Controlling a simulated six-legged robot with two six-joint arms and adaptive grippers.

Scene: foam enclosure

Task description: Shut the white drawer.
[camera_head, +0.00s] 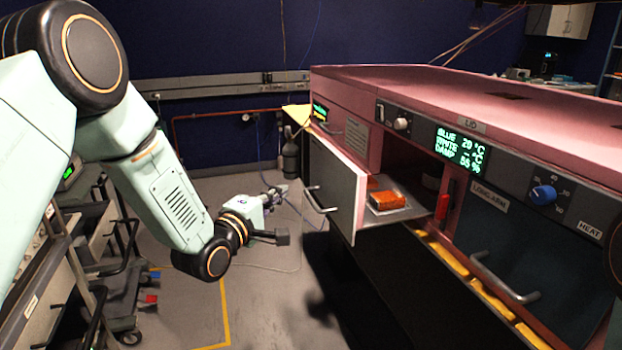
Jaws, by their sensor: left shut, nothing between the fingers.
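The white drawer (335,188) stands pulled out from the pink machine, its pale front panel facing left. A bar handle (318,199) is on that panel. An orange block (387,200) lies on the drawer's metal tray (407,213), behind the panel. My left gripper (279,191) is to the left of the handle, over the open floor, apart from the drawer in the picture. It is small and partly hidden by its own wrist; it is shut and empty. My right gripper is not in view.
The pink machine (455,85) fills the right side, with a lit display (461,147), a blue knob (543,193) and a lower door handle (500,281). Carts with dark handles (122,262) stand at left. A gas cylinder (290,156) stands behind. Grey floor before the drawer is mostly clear.

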